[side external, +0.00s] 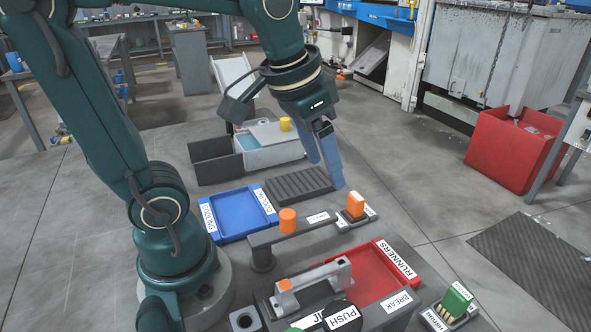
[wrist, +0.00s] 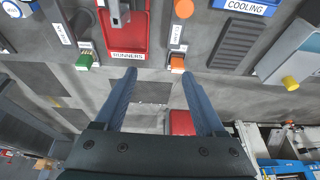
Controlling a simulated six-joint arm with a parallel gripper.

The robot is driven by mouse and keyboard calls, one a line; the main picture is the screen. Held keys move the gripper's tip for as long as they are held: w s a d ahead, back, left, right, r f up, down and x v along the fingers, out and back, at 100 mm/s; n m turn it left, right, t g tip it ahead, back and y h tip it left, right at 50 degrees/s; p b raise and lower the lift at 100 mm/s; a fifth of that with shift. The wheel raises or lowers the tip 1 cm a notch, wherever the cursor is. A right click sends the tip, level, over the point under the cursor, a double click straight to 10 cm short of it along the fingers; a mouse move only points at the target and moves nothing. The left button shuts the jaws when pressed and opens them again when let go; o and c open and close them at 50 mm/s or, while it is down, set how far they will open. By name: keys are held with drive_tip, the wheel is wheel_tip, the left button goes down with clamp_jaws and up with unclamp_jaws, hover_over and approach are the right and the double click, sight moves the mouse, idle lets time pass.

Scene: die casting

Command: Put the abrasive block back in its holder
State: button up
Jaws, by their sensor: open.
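I cannot tell which block the task means. An orange block (side external: 355,205) sits upright on a small dark labelled base right of a grey bar; it also shows in the wrist view (wrist: 177,63). A green block (side external: 455,301) sits on a similar labelled base at the lower right; it also shows in the wrist view (wrist: 84,61). My gripper (side external: 327,174) hangs above the floor behind the orange block, pointing down. In the wrist view my gripper (wrist: 158,74) is open and empty, with the orange block beyond the right fingertip and the green block off to the left.
A red RUNNERS tray (side external: 379,280), a blue COOLING tray (side external: 238,213) and a dark ribbed pad (side external: 298,186) lie around the bar.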

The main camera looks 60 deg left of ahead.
drive_tip(key=s+d+f+t, duration=0.1)
drive_tip(key=s+d+f, duration=0.1)
drive_tip(key=s, duration=0.4)
drive_tip(key=shift+s+f+t, duration=0.15)
drive_tip(key=shift+f+t, duration=0.05)
drive_tip(key=shift+t, duration=0.1)
